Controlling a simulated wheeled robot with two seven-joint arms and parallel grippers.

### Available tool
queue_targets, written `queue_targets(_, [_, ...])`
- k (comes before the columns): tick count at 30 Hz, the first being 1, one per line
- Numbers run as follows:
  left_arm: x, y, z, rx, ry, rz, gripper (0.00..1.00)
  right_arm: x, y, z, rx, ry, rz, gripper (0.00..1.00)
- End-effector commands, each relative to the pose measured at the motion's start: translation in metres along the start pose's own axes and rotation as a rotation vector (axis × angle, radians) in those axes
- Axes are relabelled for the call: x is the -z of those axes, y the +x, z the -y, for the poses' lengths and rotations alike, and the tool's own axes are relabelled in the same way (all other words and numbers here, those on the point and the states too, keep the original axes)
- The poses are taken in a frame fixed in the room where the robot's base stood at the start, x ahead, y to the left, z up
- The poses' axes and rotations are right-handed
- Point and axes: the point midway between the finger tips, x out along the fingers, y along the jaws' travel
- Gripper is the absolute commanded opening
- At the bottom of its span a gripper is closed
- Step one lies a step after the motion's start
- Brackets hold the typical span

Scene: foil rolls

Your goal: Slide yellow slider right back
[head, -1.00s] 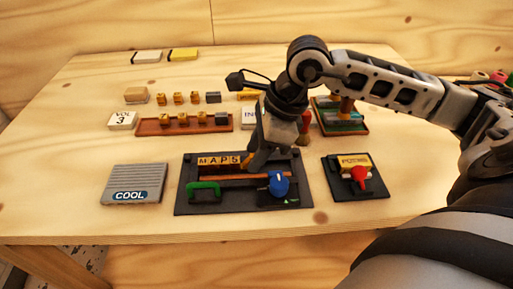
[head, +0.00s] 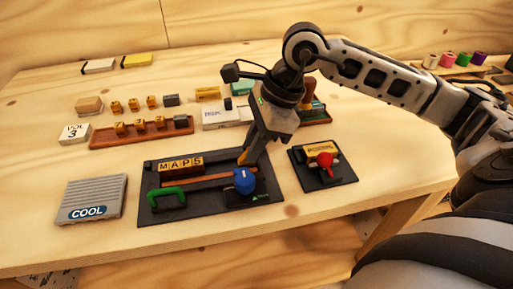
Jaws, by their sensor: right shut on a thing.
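The yellow slider (head: 243,157) is on the dark panel (head: 150,212), at the right part of a reddish-brown track (head: 208,179). My right gripper (head: 247,154) reaches down from the upper right and is shut on the slider, its fingers partly covering it. The slider is just behind the blue knob (head: 244,181) and right of the tiles reading MAPS (head: 181,165). My left gripper is not in view.
A green handle (head: 167,198) is at the panel's front left. A grey ribbed COOL box (head: 97,195) stands left, and a small dark board with a red knob (head: 324,160) stands right. A brown tile rack (head: 135,135) lies behind.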

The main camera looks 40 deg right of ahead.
Motion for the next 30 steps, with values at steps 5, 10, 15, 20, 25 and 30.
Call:
queue_targets(5, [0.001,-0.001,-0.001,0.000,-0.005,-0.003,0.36,0.002,-0.001,0.001,-0.005,-0.006,-0.014,0.00])
queue_targets(10, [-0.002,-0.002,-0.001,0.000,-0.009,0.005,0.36,0.004,-0.002,0.001,-0.002,-0.003,-0.016,0.23])
queue_targets(15, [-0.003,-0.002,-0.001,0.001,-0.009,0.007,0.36,0.003,-0.001,0.001,-0.002,-0.002,-0.012,0.37])
queue_targets(20, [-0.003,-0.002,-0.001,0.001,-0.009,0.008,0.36,0.003,-0.002,0.001,-0.003,-0.003,-0.010,0.37])
queue_targets(25, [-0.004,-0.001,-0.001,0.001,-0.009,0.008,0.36,0.002,-0.015,0.002,0.002,-0.003,-0.009,0.37])
queue_targets(30, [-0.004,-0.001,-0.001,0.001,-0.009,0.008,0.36,0.002,-0.050,0.002,0.005,-0.002,-0.009,0.37])
